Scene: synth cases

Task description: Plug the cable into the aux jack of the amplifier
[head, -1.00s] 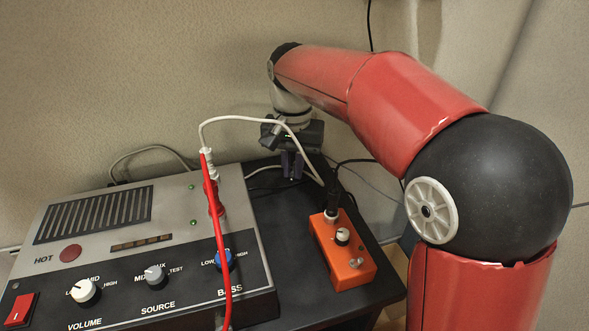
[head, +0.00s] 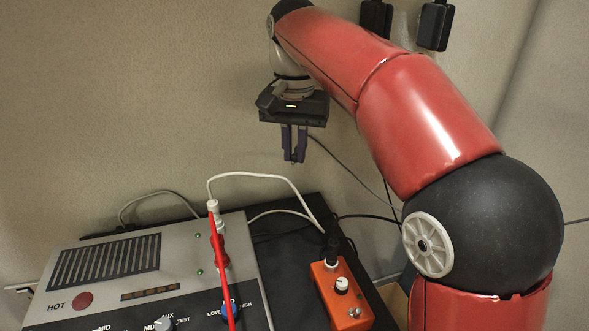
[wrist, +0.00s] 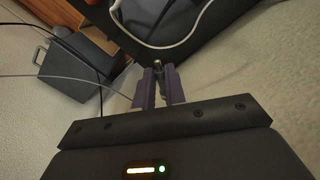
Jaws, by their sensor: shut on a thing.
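The amplifier (head: 178,262) is a grey and black box at lower left in the head view, with knobs and labels. A red plug (head: 219,250) and a white plug (head: 213,206) stand at its right side, with a red cable (head: 224,285) and a white cable (head: 262,176) near them. I cannot make out the aux jack. My gripper (head: 294,158) is above the table's back edge, pointing down, apart from the amplifier. It is shut on a small plug with a metal tip (wrist: 157,64), seen between the purple fingers in the wrist view. A thin grey cable (head: 338,160) trails right from it.
An orange pedal box (head: 333,301) with a black plug (head: 333,248) stands right of the amplifier on the black table (head: 290,240). Two black adapters (head: 375,18) (head: 435,27) are on the wall. A dark grey box (wrist: 76,67) is at left in the wrist view.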

